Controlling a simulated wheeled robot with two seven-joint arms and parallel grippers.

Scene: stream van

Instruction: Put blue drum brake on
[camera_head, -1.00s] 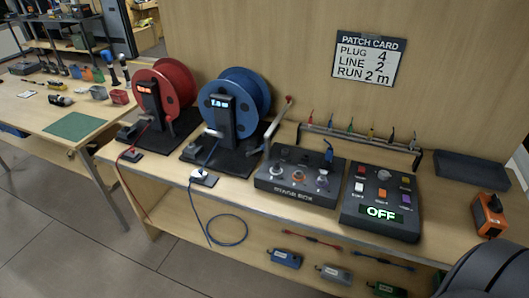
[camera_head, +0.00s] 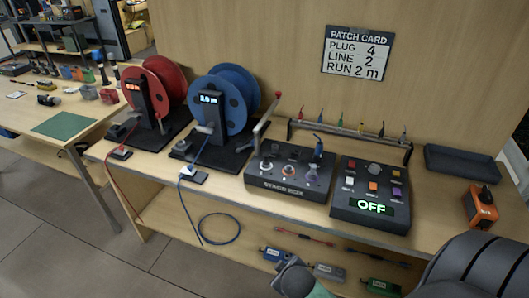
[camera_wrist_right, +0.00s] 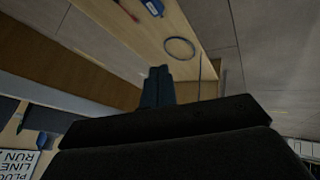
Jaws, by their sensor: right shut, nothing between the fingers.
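The blue drum (camera_head: 231,103) stands on a black base on the bench, with a small lit display in front of it. A lever with a red tip (camera_head: 265,118), which looks like its brake, rises beside the base, tilted up to the right. Nothing touches the lever. My right gripper (camera_wrist_right: 159,72) is shut and empty in the right wrist view, with the blue cable loop (camera_wrist_right: 180,48) beyond it. In the head view, a dark rounded part (camera_head: 294,279), probably mine, shows at the bottom, well below the lever. My left gripper is not in view.
A red drum (camera_head: 155,92) stands left of the blue one. Right of the lever are the stage box (camera_head: 288,183), a switch panel reading OFF (camera_head: 370,207), a tray (camera_head: 461,163) and an orange box (camera_head: 480,207). Several small boxes lie on the lower shelf.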

